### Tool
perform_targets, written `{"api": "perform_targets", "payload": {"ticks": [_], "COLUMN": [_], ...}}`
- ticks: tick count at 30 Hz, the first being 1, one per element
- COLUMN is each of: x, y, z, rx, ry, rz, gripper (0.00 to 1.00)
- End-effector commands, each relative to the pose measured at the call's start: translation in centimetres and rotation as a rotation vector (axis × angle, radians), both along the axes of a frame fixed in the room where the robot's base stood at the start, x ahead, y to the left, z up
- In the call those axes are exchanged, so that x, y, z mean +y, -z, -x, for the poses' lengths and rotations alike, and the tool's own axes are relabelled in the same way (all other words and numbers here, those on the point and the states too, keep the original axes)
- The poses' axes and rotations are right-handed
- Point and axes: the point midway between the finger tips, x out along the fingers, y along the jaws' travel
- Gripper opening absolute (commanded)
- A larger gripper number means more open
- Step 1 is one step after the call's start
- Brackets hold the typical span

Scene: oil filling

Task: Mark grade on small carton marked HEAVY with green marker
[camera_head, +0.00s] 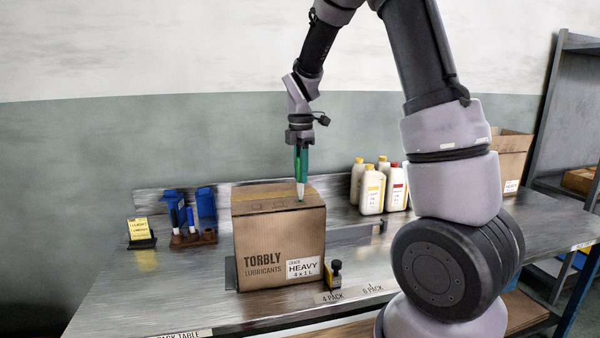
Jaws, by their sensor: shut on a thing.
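The small carton (262,240) stands upright on the metal pack table. Its front reads TORBLY LUBRICANTS, with a white label (303,268) marked HEAVY at the lower right. Its top (262,197) looks closed. My gripper (301,150) points down above the right part of the carton's top and is shut on the green marker (301,170). The marker is upright with its pale tip down, at or very near the carton's top. I cannot tell whether the tip touches. No green mark can be made out on the carton.
Blue-capped markers in a brown holder (193,238) and a yellow card stand (140,232) are left of the carton. White bottles (372,188) stand behind to the right. Another carton (510,160) stands far right.

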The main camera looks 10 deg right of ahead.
Motion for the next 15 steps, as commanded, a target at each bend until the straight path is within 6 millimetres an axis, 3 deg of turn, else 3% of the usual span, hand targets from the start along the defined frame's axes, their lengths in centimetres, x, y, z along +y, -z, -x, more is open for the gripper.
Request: {"api": "perform_targets", "payload": {"ticks": [15], "x": [-0.54], "y": [-0.01], "z": [0.01], "rx": [0.0], "ry": [0.001], "rz": [0.0], "gripper": [0.0]}}
